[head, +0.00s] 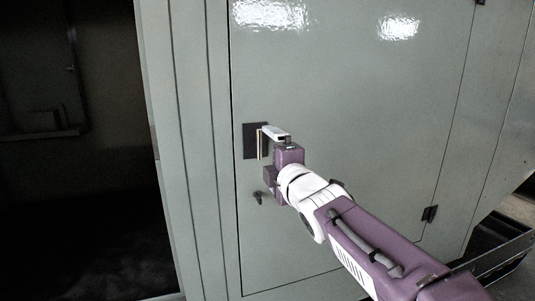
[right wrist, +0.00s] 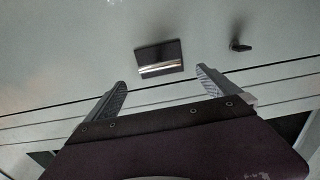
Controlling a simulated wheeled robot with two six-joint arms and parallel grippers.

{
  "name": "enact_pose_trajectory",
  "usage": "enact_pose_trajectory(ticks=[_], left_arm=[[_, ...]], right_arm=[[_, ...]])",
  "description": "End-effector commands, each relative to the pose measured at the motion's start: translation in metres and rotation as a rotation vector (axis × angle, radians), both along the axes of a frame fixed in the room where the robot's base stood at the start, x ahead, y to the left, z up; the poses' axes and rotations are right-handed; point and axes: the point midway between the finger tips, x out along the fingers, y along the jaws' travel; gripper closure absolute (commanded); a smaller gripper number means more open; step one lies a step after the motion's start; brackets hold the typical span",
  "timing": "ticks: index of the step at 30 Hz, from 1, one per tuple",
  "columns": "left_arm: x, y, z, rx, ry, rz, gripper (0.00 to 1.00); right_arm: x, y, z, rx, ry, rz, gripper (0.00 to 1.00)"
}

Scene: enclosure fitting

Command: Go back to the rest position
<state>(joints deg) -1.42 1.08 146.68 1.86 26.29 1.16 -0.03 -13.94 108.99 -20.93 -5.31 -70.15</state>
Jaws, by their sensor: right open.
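My right gripper (head: 271,133) is in front of the closed grey cabinet door (head: 350,110), close to its handle plate. In the right wrist view its two fingers (right wrist: 160,88) are spread wide with nothing between them. The handle is a dark square plate (head: 249,141) with a pale bar; in the right wrist view the plate (right wrist: 153,50) and its shiny bar (right wrist: 160,69) lie beyond the fingertips, clear of them. My left gripper is in neither view.
A small dark latch or key (head: 257,198) sticks out below the handle; it also shows in the right wrist view (right wrist: 240,46). A hinge (head: 429,213) is at the door's right edge. A dark opening (head: 80,200) lies left of the cabinet frame.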

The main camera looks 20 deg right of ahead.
Motion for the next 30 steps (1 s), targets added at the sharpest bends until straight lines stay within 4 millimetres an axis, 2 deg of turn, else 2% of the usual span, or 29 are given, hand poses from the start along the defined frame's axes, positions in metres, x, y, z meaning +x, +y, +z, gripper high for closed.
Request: enact_pose_trajectory(ticks=[5, 8, 9, 11, 12, 14, 15, 17, 18, 21, 24, 25, 27, 30], left_arm=[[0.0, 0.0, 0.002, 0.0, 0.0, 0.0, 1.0], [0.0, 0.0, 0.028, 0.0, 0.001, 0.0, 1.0], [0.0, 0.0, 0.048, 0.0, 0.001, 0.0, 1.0], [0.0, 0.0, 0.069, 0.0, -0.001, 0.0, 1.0], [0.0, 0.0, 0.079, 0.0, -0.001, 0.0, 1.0], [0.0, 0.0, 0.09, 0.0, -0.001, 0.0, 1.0], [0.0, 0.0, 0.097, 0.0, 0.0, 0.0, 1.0], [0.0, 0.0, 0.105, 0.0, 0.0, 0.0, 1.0], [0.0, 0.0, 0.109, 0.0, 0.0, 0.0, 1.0], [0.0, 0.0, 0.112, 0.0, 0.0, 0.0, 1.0], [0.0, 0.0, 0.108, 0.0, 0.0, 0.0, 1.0], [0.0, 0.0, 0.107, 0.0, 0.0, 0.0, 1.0], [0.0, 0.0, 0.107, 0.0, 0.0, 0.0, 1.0], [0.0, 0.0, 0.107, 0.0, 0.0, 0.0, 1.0]], right_arm=[[0.0, 0.0, 0.002, 0.0, 0.0, 0.0, 0.0], [0.007, 0.002, 0.017, -0.001, 0.024, 0.005, 0.0], [0.014, 0.003, 0.007, 0.003, 0.086, 0.007, 0.0], [0.018, 0.003, -0.043, 0.047, 0.246, -0.005, 0.0], [0.012, 0.001, -0.082, 0.116, 0.365, -0.03, 0.0], [-0.006, -0.001, -0.14, 0.255, 0.543, -0.096, 0.0], [-0.025, -0.003, -0.175, 0.355, 0.657, -0.156, 0.0], [-0.059, -0.005, -0.222, 0.511, 0.818, -0.271, 0.0], [-0.085, -0.005, -0.25, 0.615, 0.915, -0.363, 0.0], [-0.154, -0.005, -0.305, 0.857, 1.104, -0.634, 0.0], [-0.211, -0.002, -0.336, 1.07, 1.192, -0.92, 0.0], [-0.222, 0.0, -0.339, 1.127, 1.197, -0.997, 0.0], [-0.233, 0.001, -0.341, 1.22, 1.185, -1.113, 0.0], [-0.236, 0.001, -0.341, 1.277, 1.16, -1.178, 0.0]])
